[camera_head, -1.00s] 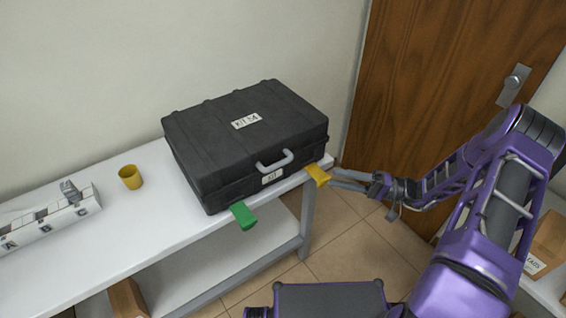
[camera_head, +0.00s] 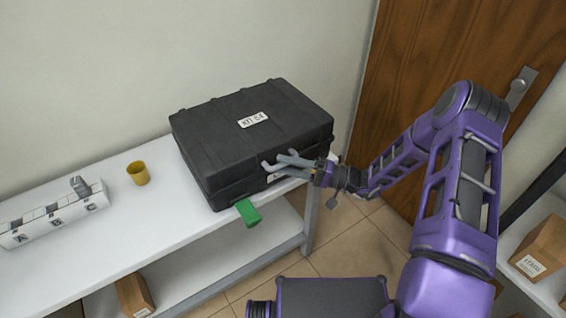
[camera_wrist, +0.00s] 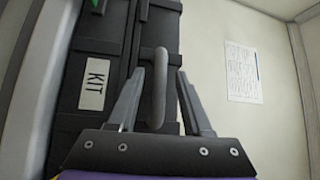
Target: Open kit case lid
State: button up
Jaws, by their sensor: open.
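The black kit case (camera_head: 225,130) sits shut on the white table, with a white label on its lid. Its front carries a grey handle, which shows in the wrist view (camera_wrist: 160,85). A green latch tab (camera_head: 248,212) sticks out at the case's left front. The yellow latch at the right front is hidden behind my gripper in the head view. My gripper (camera_head: 274,160) is open at the case's front. In the wrist view its fingers (camera_wrist: 158,90) stand on either side of the handle.
A yellow cup (camera_head: 138,173) and a white rack (camera_head: 50,214) lettered A, B, C stand left of the case on the table (camera_head: 150,235). A wooden door (camera_head: 440,60) is at the right. Cardboard boxes (camera_head: 543,248) sit on a right shelf.

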jog(key=shift+w+a, duration=0.1)
jog(key=shift+a, duration=0.45)
grip_shut()
dwell(1.1)
